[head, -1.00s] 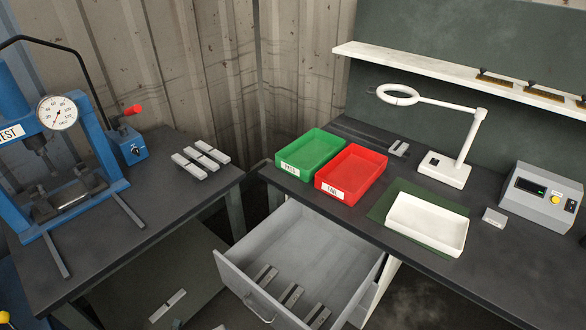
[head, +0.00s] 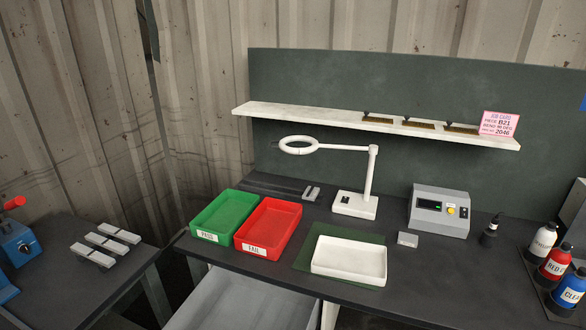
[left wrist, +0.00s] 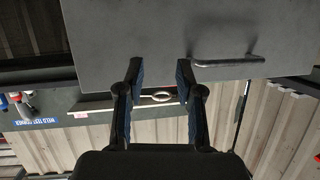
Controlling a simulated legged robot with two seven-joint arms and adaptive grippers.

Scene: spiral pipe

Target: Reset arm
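My left gripper (left wrist: 160,85) shows in the left wrist view with its two dark fingers apart and nothing between them. A grey panel with a bar handle (left wrist: 228,62) lies beyond its fingertips; I cannot tell whether they touch. Neither gripper shows in the head view. My right gripper is in no frame.
The bench on the right carries a green tray (head: 204,234), a red tray (head: 246,247), a white tray (head: 347,275), a ring lamp (head: 369,185) and a grey control box (head: 438,228). Below it, a grey drawer (head: 235,308) is open. Several bottles (head: 556,265) stand at the right edge.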

